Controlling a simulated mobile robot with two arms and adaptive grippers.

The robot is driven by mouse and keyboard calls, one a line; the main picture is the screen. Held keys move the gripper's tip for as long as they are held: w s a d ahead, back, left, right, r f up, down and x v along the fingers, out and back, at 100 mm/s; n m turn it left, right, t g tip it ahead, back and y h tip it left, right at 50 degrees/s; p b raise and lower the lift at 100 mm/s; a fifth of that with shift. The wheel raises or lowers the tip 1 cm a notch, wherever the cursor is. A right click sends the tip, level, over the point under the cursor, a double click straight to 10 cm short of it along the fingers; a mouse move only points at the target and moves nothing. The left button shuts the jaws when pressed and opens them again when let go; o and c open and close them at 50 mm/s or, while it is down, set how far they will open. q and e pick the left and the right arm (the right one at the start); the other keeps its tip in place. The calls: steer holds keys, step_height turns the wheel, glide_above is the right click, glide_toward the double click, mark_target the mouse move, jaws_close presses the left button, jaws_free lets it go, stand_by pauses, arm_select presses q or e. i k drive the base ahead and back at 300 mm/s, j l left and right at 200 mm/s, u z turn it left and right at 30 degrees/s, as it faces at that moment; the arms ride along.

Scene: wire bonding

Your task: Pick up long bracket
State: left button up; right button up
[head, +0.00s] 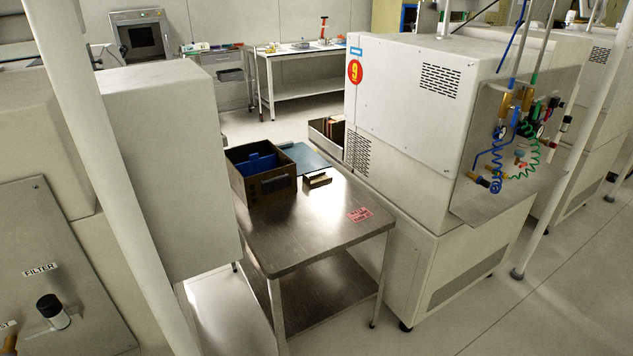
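A small tan and dark piece (317,181) lies on the steel table (310,225), just right of a dark brown open box. It may be the long bracket, but it is too small to tell. The brown box (265,188) stands at the table's back left and has something blue (262,163) inside; the rest of its contents is hidden. Neither of my grippers is in view.
A pink label (360,214) is on the table's right side. The front of the table is clear. A large white machine (400,115) stands to the right and a grey cabinet (165,165) to the left.

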mark_target(316, 179)
steer(key=u, duration=0.55)
steer(key=l+u, duration=1.05)
steer(key=l, duration=0.1)
